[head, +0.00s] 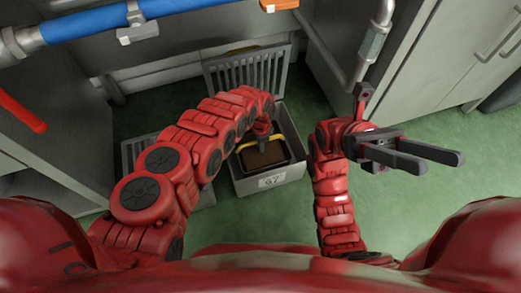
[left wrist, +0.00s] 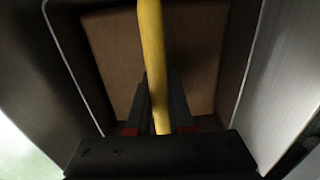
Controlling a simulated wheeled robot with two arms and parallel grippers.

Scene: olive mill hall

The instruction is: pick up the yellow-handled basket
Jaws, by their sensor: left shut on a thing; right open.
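My left gripper (head: 262,137) reaches down into an open grey box (head: 292,175) on the floor. It is shut on the yellow handle (left wrist: 153,50), which runs between its fingers in the left wrist view. In the head view the handle (head: 245,145) shows beside the gripper, partly hidden by it. Below it is the dark-rimmed basket (head: 267,169) with a flat brown inside, within the box walls; I cannot tell whether it touches the box's floor. My right gripper (head: 442,162) is open and empty, well to the right of the box.
Grey cabinets (head: 440,55) stand at the right. A blue pipe (head: 85,25) crosses the upper left. Green floor (head: 260,215) is clear in front.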

